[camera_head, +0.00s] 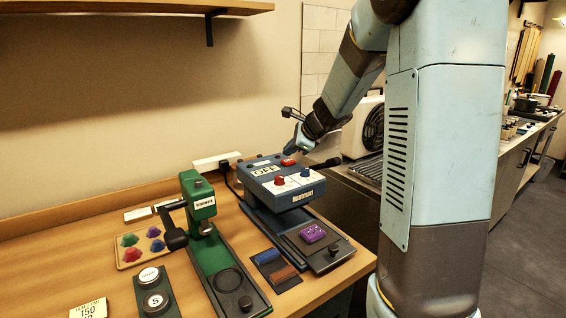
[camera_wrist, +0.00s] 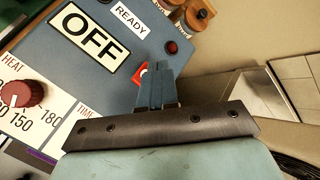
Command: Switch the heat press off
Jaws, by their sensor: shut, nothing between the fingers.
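The blue heat press (camera_head: 286,201) stands on the wooden table, and its display (camera_head: 265,170) reads OFF. In the wrist view the OFF display (camera_wrist: 90,36) is large and clear. A red rocker switch (camera_wrist: 139,75) sits right of it, partly hidden behind my fingers; it also shows in the head view (camera_head: 289,161). My gripper (camera_wrist: 160,68) is shut and empty, its tips beside the switch; I cannot tell whether they touch it. In the head view my gripper (camera_head: 291,151) is over the back of the press top.
A green button press (camera_head: 203,208) stands left of the heat press. A red HEAT knob (camera_wrist: 22,93) and a blue knob (camera_head: 305,172) rise from the panel. A dark round lamp (camera_wrist: 171,47) sits beside the READY label. A wooden shelf (camera_head: 130,8) hangs above.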

